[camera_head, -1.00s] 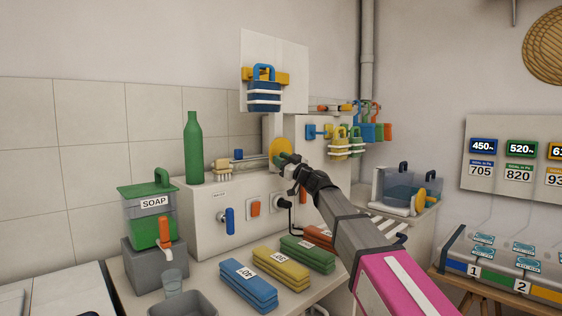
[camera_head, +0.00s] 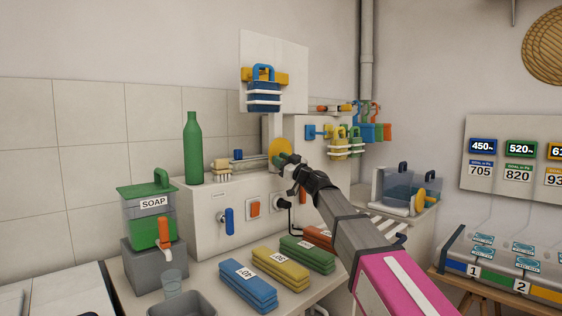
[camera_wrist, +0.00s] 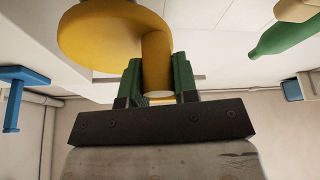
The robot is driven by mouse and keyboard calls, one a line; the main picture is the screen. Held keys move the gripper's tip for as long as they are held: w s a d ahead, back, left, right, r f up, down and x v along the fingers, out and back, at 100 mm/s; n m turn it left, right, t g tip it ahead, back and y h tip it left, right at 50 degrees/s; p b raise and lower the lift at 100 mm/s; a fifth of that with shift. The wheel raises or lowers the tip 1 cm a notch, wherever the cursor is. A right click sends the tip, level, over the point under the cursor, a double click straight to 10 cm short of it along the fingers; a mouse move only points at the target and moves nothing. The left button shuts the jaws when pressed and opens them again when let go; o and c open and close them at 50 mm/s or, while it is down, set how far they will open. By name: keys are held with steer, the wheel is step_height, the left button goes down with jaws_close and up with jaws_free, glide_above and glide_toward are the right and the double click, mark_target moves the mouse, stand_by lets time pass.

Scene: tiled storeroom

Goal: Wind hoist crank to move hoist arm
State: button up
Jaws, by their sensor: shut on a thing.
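The yellow crank (camera_head: 277,150) is a round disc with a short peg handle, on the front of the white upright unit at the back of the counter. My gripper (camera_head: 280,160) is at the crank, with my arm reaching in from the lower right. In the wrist view the yellow crank disc (camera_wrist: 105,38) is close, and my gripper (camera_wrist: 158,82) has its green fingers on either side of the yellow peg, shut on it. A blue basket (camera_head: 264,95) with a handle hangs on a yellow bar in front of a white panel above. I cannot tell which part is the hoist arm.
A green bottle (camera_head: 193,148) and a brush (camera_head: 221,168) stand left of the crank on the white box. A soap dispenser (camera_head: 150,210) is at left. Blue, yellow and green blocks (camera_head: 282,268) lie on the counter below my arm. Small coloured baskets (camera_head: 350,142) hang at right.

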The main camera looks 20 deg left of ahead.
steer(key=shift+s+f, duration=0.15)
steer(key=shift+s, duration=0.15)
steer(key=o, duration=0.8)
steer(key=shift+a, duration=0.1)
steer(key=shift+o, duration=0.6)
steer(key=v, duration=1)
steer(key=shift+s+d, duration=0.15)
steer(key=shift+d, duration=0.25)
